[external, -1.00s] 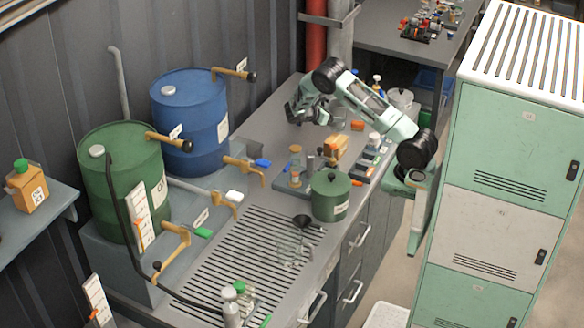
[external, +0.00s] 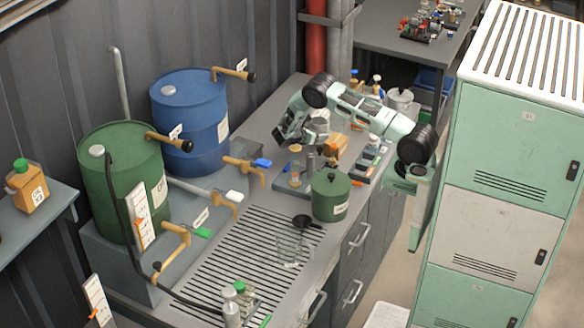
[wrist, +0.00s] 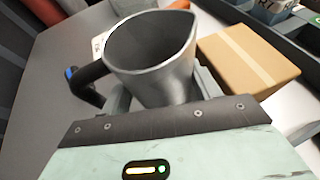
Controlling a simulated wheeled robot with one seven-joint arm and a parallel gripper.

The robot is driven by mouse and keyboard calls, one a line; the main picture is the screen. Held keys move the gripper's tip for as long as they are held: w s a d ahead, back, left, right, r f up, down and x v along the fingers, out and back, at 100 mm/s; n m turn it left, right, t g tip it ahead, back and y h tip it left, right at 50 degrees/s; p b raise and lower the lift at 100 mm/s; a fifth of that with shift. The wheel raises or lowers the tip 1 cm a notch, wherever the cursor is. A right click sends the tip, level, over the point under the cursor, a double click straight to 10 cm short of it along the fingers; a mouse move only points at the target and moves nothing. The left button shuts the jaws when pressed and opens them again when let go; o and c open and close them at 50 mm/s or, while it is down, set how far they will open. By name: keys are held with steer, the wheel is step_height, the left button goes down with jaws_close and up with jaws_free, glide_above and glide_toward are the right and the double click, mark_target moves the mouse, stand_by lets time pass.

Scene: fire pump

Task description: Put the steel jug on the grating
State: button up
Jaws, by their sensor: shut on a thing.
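The steel jug (wrist: 155,65) fills the upper middle of the wrist view, with its open mouth up and its black handle on the left. My gripper (wrist: 158,98) is shut on its body. In the external view the jug (external: 318,126) shows beside my gripper (external: 304,130), above the back part of the bench. The grating (external: 232,262) is a slotted panel in the front part of the bench, nearer the camera than my gripper. The jug's underside is hidden.
A green pot (external: 330,197) and a tray with bottles (external: 290,186) stand between my gripper and the grating. A clear glass vessel (external: 290,250), a black funnel (external: 302,221) and small bottles (external: 240,296) occupy parts of the grating. Taps (external: 245,167) jut from the left.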

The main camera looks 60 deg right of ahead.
steer(key=shift+f, duration=0.9)
steer(key=shift+f, duration=0.15)
steer(key=o, duration=0.9)
steer(key=b+v, duration=0.3)
steer(key=v, duration=0.8)
steer(key=shift+a, duration=0.25)
steer(key=shift+c, duration=1)
steer(key=shift+w+a+r, duration=0.1)
steer(key=shift+a+r, duration=0.1)
steer(key=shift+r, duration=0.1)
steer(key=c, duration=0.9)
